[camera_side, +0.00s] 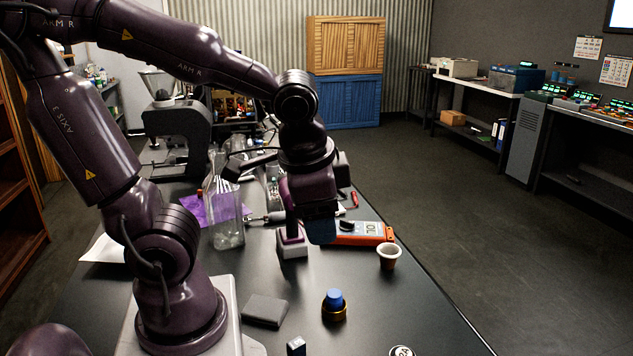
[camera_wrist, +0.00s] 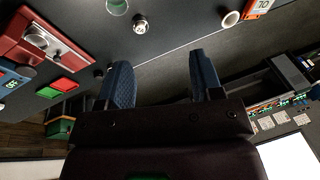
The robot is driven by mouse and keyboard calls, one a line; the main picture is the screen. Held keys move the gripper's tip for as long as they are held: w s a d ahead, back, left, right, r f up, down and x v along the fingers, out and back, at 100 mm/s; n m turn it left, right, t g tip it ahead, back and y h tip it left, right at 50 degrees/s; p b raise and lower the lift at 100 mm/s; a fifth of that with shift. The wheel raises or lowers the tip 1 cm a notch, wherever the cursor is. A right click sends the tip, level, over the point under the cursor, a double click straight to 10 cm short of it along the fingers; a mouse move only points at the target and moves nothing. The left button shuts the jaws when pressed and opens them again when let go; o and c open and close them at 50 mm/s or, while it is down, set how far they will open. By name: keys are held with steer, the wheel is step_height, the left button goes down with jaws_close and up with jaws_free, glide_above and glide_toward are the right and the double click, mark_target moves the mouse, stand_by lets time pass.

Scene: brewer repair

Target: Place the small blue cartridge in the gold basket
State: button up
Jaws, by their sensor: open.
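The small blue cartridge (camera_side: 334,298) stands upright in the gold basket (camera_side: 334,313) on the black table, its blue top showing above the rim. How deep it sits is hidden by the basket wall. My gripper (camera_side: 318,232) is above the table, behind and up from the basket, apart from both. In the wrist view my gripper (camera_wrist: 161,72) has its two blue fingers wide apart with nothing between them. I cannot make out the cartridge or basket in the wrist view.
An orange meter (camera_side: 360,233) and a small cup (camera_side: 389,256) stand near the table's right edge. A clear glass bottle (camera_side: 227,220) stands to the left. A dark grey flat block (camera_side: 265,310) lies left of the basket.

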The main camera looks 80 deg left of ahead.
steer(key=r+t, duration=0.1)
steer(key=d+r+n+t+h, duration=0.1)
steer(key=r, duration=0.1)
steer(key=r+n+t+h, duration=0.1)
steer(key=r, duration=0.1)
steer(key=shift+s+d+r, duration=0.1)
steer(key=shift+s+d, duration=0.05)
steer(key=shift+s, duration=0.2)
stand_by(0.8)
